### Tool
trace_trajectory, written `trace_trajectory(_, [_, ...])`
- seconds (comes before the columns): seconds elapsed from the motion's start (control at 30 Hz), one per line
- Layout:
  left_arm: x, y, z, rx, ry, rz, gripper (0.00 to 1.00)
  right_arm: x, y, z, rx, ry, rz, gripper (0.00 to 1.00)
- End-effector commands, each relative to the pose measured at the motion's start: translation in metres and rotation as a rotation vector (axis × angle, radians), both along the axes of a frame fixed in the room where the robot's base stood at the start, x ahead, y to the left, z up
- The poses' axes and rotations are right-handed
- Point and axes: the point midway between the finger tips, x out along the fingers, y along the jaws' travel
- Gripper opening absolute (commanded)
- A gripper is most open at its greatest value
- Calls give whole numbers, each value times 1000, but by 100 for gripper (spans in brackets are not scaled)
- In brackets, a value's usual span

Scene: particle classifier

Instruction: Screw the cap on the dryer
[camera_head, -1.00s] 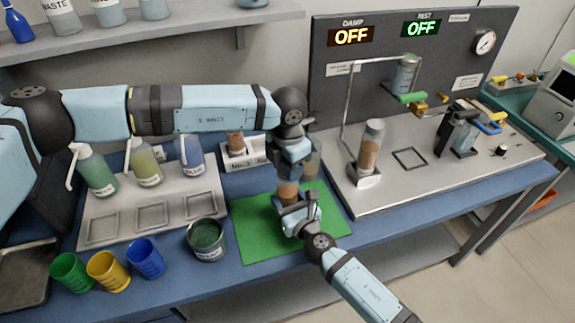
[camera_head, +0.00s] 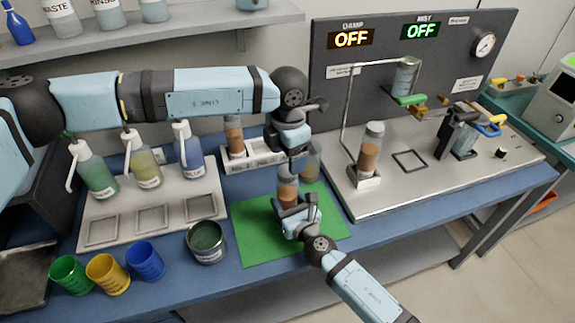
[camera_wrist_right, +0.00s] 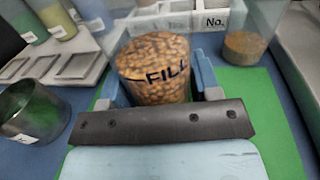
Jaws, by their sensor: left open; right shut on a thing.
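The dryer, a clear cylinder of brown pellets (camera_head: 289,188), stands upright over the green mat (camera_head: 262,245). In the right wrist view the dryer (camera_wrist_right: 158,70) shows a FILL mark and sits between two light-blue fingers. My right gripper (camera_head: 296,205) is shut on its lower part.
A clear cup with tan contents (camera_head: 310,163) stands just behind the dryer. A white numbered rack (camera_head: 250,160) holds another pellet tube (camera_head: 235,137). A dark green-filled pot (camera_head: 206,241) is left of the mat. A pellet column (camera_head: 371,150) stands on the metal bench at right.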

Motion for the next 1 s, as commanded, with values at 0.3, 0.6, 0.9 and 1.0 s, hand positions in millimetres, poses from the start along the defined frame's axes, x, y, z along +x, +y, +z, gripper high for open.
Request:
trace_trajectory(0.3, [0,0,61,0,-2,0,71,0,0,0,0,0,0,0])
trace_trajectory(0.6, [0,0,74,0,0,0,71,0,0,0,0,0,0,0])
trace_trajectory(0.9, [0,0,74,0,0,0,71,0,0,0,0,0,0,87])
trace_trajectory(1.0, [0,0,74,0,0,0,71,0,0,0,0,0,0,87])
